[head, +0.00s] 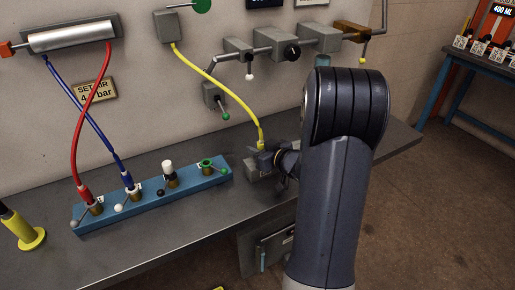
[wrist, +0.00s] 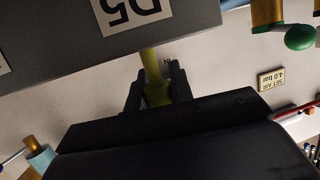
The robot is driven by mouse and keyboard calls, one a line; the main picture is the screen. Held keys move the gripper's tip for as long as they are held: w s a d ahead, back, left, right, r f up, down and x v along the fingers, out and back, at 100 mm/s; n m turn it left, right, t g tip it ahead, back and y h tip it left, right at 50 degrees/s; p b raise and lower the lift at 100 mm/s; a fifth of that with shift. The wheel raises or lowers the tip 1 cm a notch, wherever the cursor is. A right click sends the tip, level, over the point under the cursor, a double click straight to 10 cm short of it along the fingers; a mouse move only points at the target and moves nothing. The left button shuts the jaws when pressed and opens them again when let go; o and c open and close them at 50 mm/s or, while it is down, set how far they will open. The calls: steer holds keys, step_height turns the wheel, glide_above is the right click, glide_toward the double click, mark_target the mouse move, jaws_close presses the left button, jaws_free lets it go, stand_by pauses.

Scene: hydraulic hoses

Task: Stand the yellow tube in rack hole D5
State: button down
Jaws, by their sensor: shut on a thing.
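The yellow tube (head: 214,83) hangs as a curved hose from a grey box (head: 171,27) on the wall down to my gripper (head: 265,157). My gripper is shut on its lower end, at a grey block (head: 262,174) on the bench. In the wrist view, the yellow end (wrist: 157,93) sits between my two fingers (wrist: 157,88) and reaches the edge of the grey block (wrist: 60,45). An upside-down D5 label (wrist: 125,10) is on that block. The hole is hidden, so I cannot tell whether the end is in it.
A blue manifold (head: 150,198) with several ports stands on the bench left of my gripper. A red hose (head: 77,140) and a blue hose (head: 92,120) run into it. Wall valves and pipes (head: 270,50) are above.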

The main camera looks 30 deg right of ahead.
steer(key=shift+f+b, duration=0.8)
steer(key=shift+f, duration=0.3)
steer(key=c, duration=1.2)
jaws_free()
steer(key=shift+f, duration=0.1)
steer(key=shift+o, duration=0.2)
steer(key=v, duration=1.1)
steer(key=shift+p, duration=0.3)
steer(key=shift+w+d, duration=0.1)
steer(key=shift+w, duration=0.05)
steer(key=x, duration=1)
steer(key=shift+a, duration=0.2)
steer(key=shift+w, duration=0.3)
steer(key=shift+r, duration=0.45)
